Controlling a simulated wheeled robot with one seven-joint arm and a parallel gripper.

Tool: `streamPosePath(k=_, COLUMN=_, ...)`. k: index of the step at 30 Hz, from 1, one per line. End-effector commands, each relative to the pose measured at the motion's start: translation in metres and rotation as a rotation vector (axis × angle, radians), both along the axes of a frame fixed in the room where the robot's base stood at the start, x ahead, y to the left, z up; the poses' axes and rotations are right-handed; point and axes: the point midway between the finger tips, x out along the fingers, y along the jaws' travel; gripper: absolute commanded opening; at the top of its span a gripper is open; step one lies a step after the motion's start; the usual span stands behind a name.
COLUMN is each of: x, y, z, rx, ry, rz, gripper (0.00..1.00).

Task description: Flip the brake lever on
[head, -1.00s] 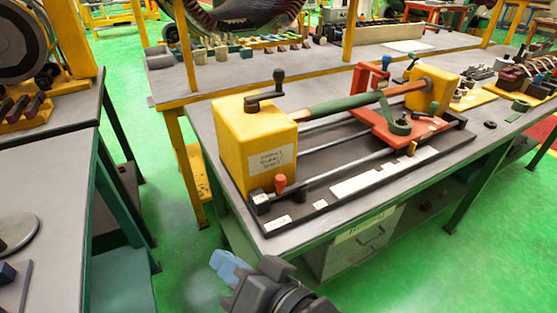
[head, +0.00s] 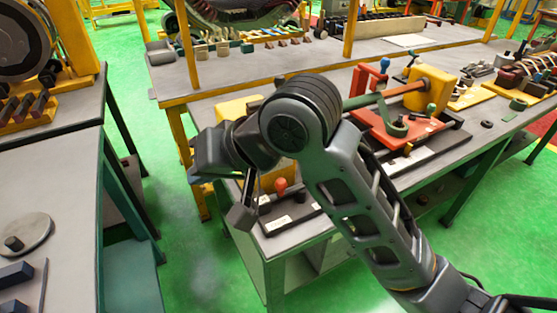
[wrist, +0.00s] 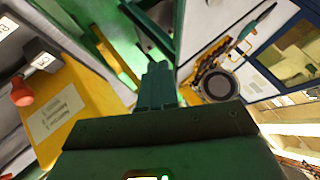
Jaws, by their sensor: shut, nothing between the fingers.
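A small lever with an orange-red knob (head: 281,184) stands upright at the front left corner of the winding machine, beside the yellow housing (head: 238,106). No readable label confirms it as the brake lever. The orange knob also shows at the left edge of the wrist view (wrist: 22,95), with the labelled yellow housing (wrist: 62,112) beside it. My gripper (wrist: 158,72) is shut and empty, with its teal fingers together. It is apart from the knob, to the right of it in the wrist view. In the head view my arm covers most of the housing and the crank on top.
The machine sits on a grey workbench (head: 270,243). A red carriage (head: 400,132) with a green arm and a second yellow housing (head: 432,92) stand to the right. Another grey table (head: 60,190) is at the left. Green floor (head: 185,262) lies open between them.

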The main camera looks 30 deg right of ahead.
Motion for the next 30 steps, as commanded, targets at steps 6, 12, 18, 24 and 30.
streamPosePath(k=6, x=0.004, y=-0.050, z=0.010, rx=-0.219, ry=0.117, rz=-0.021, gripper=0.00)
streamPosePath(k=12, x=0.001, y=-0.101, z=0.015, rx=-0.411, ry=0.227, rz=-0.078, gripper=0.00)
streamPosePath(k=18, x=-0.004, y=-0.135, z=0.020, rx=-0.526, ry=0.296, rz=-0.128, gripper=0.00)
streamPosePath(k=24, x=-0.006, y=-0.144, z=0.021, rx=-0.557, ry=0.315, rz=-0.141, gripper=0.00)
streamPosePath(k=30, x=-0.006, y=-0.143, z=0.021, rx=-0.556, ry=0.314, rz=-0.141, gripper=0.00)
